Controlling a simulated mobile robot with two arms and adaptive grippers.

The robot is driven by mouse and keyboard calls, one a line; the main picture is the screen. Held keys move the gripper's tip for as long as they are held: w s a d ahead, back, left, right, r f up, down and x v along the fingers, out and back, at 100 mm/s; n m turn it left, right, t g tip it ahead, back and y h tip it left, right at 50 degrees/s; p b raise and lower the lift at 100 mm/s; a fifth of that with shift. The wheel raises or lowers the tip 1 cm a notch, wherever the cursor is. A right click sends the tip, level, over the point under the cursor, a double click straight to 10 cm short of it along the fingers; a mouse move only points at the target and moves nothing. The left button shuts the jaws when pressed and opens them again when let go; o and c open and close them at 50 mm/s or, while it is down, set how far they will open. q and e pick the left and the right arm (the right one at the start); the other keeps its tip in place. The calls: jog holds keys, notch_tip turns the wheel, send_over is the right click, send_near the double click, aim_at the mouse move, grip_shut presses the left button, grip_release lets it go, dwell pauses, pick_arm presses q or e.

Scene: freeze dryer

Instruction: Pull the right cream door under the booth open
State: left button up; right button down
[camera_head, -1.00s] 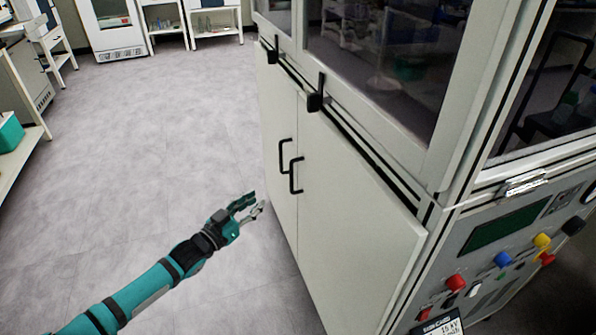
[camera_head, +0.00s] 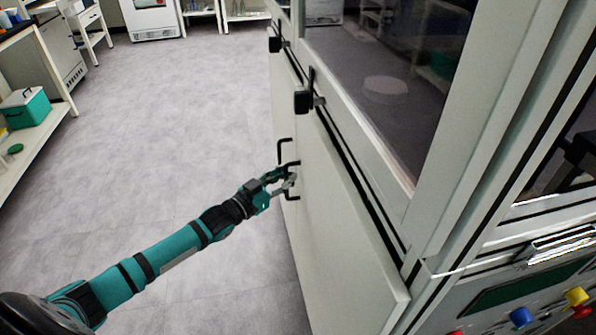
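The right cream door (camera_head: 335,225) is the near panel under the glazed booth. Its black handle (camera_head: 297,197) is near its far left edge. My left gripper (camera_head: 291,178) is at this handle, with its fingers around or beside the bar. The fingers and the handle overlap, so I cannot tell whether they are closed on it. The left cream door (camera_head: 283,105) is beyond, with its own black handle (camera_head: 280,152). Both doors look shut or nearly so; a small gap at the right door cannot be ruled out. My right gripper is not in view.
The booth's window frame (camera_head: 440,190) with black latches (camera_head: 303,101) overhangs the doors. A control panel with coloured knobs (camera_head: 521,316) is at lower right. The grey floor (camera_head: 170,130) left of the doors is clear. A shelf with a green box (camera_head: 27,112) stands at left.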

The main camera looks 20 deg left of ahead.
pick_arm(q)
jog(key=shift+w+d, duration=0.1)
jog(key=shift+w, duration=0.25)
jog(key=shift+r, duration=0.1)
grip_shut()
